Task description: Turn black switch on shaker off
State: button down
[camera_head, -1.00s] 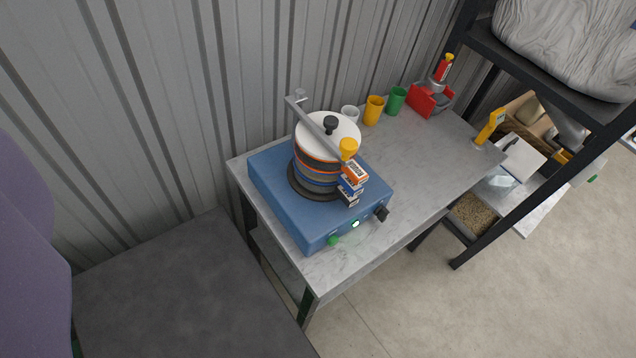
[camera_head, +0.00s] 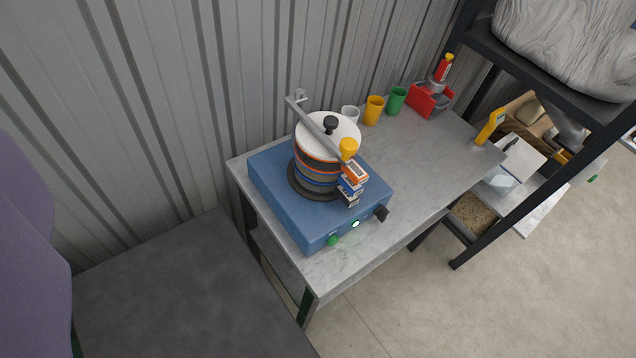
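The shaker has a blue base (camera_head: 280,200) and stands on a marble-topped table. A stack of round sieves (camera_head: 317,165) with a white lid (camera_head: 328,133) sits on it, under a metal clamp bar with a yellow knob (camera_head: 348,148). On the front face are a black switch (camera_head: 381,214) at the right, a lit green-white light (camera_head: 356,224) in the middle and a green knob (camera_head: 333,240) at the left. The switch's setting is too small to tell. My gripper is not in view.
The marble table (camera_head: 430,165) holds a white cup (camera_head: 350,113), a yellow cup (camera_head: 373,110), a green cup (camera_head: 396,100) and a red holder (camera_head: 431,99). A black shelf rack (camera_head: 535,178) stands right. Dark grey surface (camera_head: 180,290) lies left. Floor in front is clear.

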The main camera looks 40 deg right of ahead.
aim_at(383, 213)
jog(key=j+z, duration=0.1)
jog(key=z, duration=0.45)
jog(key=k+j+z, duration=0.25)
jog(key=k+z, duration=0.15)
jog(key=k, duration=0.15)
jog(key=k+z, duration=0.4)
jog(key=k, duration=0.2)
jog(key=k+j, duration=0.1)
jog(key=k, duration=0.5)
jog(key=i+l+u, duration=0.3)
jog(key=i, duration=0.45)
jog(key=i+l+u, duration=0.25)
jog(key=i+l, duration=0.25)
jog(key=i, duration=0.25)
jog(key=i+l+u, duration=0.3)
jog(key=i+l, duration=0.3)
